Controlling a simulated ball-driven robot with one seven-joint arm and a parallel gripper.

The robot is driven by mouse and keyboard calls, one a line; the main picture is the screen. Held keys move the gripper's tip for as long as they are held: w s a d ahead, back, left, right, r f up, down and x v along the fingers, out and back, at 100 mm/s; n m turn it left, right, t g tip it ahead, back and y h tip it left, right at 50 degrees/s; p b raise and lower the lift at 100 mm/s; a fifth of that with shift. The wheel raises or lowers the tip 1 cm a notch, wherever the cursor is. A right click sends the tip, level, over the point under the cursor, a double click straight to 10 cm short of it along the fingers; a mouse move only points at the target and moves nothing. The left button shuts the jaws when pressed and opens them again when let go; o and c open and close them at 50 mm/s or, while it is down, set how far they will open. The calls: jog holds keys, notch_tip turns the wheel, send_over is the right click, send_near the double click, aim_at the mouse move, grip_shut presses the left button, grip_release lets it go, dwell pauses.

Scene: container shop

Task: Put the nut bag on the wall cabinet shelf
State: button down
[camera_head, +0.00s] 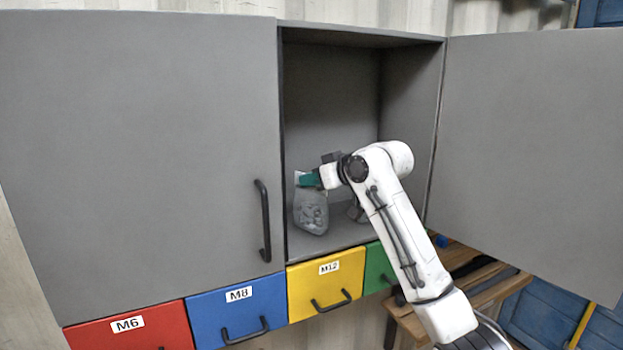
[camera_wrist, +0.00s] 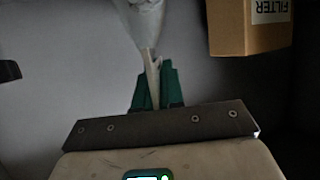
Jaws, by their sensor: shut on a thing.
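The nut bag (camera_head: 311,214) is a clear bag with grey nuts, hanging upright inside the open wall cabinet. My gripper (camera_head: 309,180) has green fingers and is shut on the bag's top. In the wrist view, my gripper (camera_wrist: 156,88) pinches the narrow neck of the bag (camera_wrist: 147,25). The grey shelf (camera_head: 340,237) is the cabinet's floor, beneath the bag. I cannot tell whether the bag's bottom touches it.
A brown box marked FILTER (camera_wrist: 232,28) stands near the bag in the wrist view. The right cabinet door (camera_head: 535,150) is swung open; the left door (camera_head: 140,140) is grey with a black handle. Coloured drawers (camera_head: 325,288) sit below. A wooden bench (camera_head: 480,285) stands lower right.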

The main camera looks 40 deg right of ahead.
jog(key=shift+f, duration=0.15)
jog(key=c, duration=1.2)
grip_release()
jog(key=shift+o, duration=0.2)
